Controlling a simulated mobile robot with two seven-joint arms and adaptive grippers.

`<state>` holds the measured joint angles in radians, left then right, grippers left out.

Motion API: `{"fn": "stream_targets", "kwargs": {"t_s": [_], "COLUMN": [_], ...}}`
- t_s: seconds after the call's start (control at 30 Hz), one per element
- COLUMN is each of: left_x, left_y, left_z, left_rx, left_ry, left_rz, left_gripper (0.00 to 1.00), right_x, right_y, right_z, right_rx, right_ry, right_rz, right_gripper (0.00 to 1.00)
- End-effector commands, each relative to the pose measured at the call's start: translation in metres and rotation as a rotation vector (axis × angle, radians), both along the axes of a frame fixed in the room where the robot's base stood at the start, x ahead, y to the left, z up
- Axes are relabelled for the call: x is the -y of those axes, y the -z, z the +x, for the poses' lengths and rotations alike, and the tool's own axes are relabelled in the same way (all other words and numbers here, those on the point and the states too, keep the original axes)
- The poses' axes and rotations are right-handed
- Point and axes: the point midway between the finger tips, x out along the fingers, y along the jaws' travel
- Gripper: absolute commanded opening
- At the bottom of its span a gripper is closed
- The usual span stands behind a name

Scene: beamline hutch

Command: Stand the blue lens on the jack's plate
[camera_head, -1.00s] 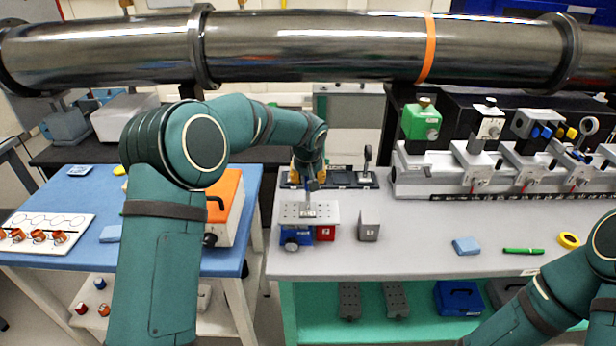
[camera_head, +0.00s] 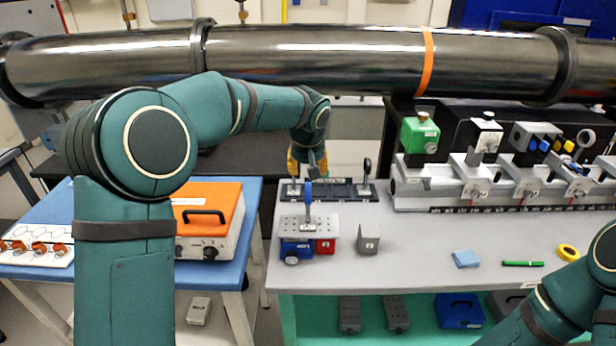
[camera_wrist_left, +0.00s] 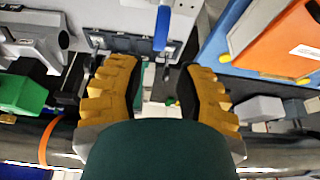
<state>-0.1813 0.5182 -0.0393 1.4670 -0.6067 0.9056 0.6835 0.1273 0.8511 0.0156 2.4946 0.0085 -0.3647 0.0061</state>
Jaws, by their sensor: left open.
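The blue lens (camera_head: 308,194) stands upright on its post on the plate (camera_head: 290,224) of the jack (camera_head: 297,247). In the left wrist view the blue lens (camera_wrist_left: 162,28) shows beyond the finger gap, edge-on. My left gripper (camera_head: 308,163) is behind and above the lens in the head view, partly hidden by its own wrist. In the left wrist view my left gripper (camera_wrist_left: 160,75) has its yellow fingers wide apart, with nothing between them. My right arm shows at the lower right, but its gripper is out of frame.
A dark holder (camera_head: 335,192) with another lens (camera_head: 367,170) lies behind the jack. A grey block (camera_head: 369,238) stands right of it. An orange-topped case (camera_head: 212,205) sits on the blue table at left.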

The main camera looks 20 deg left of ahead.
Motion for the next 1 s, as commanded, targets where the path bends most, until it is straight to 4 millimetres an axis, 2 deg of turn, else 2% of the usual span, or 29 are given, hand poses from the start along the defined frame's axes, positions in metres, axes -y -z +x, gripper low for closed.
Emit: {"fn": "stream_targets", "kwargs": {"t_s": [0.1,0.33,0.4,0.47,0.57,0.67,0.7,0.77,0.8,0.87,0.9,1.0], "left_x": [0.001,0.002,0.002,0.006,0.019,0.041,0.050,0.064,0.071,0.081,0.085,0.091], "left_y": [-0.009,-0.013,-0.009,0.002,0.047,0.120,0.152,0.199,0.226,0.261,0.280,0.314], "left_z": [-0.004,-0.006,-0.006,-0.007,-0.017,-0.042,-0.058,-0.088,-0.110,-0.145,-0.169,-0.224], "left_rx": [0.000,-0.001,-0.005,-0.014,-0.052,-0.105,-0.125,-0.151,-0.163,-0.176,-0.182,-0.192], "left_ry": [0.001,0.001,0.004,0.019,0.081,0.165,0.196,0.230,0.242,0.251,0.248,0.228], "left_rz": [0.000,0.001,-0.002,-0.012,-0.054,-0.138,-0.180,-0.246,-0.287,-0.340,-0.368,-0.408], "left_gripper": [0.35,0.35,0.35,0.35,0.35,0.35,0.35,0.35,0.35,0.35,0.35,0.35], "right_x": [0.000,0.000,0.000,0.000,0.000,0.000,0.000,0.000,0.000,0.000,0.000,0.000], "right_y": [-0.001,-0.001,-0.001,-0.001,-0.001,-0.001,-0.001,-0.001,-0.001,-0.001,-0.001,-0.001], "right_z": [0.000,0.000,0.000,0.000,0.000,0.000,0.000,0.000,0.000,0.000,0.000,0.000], "right_rx": [0.001,0.001,0.001,0.001,0.001,0.001,0.001,0.001,0.001,0.001,0.001,0.001], "right_ry": [0.000,0.000,0.000,0.000,0.000,0.000,0.000,0.000,0.000,0.000,0.000,0.000], "right_rz": [0.000,0.000,0.000,0.000,0.000,0.000,0.000,0.000,0.000,0.000,0.000,0.000], "right_gripper": [0.73,0.73,0.73,0.73,0.73,0.73,0.73,0.73,0.73,0.73,0.73,0.73]}}
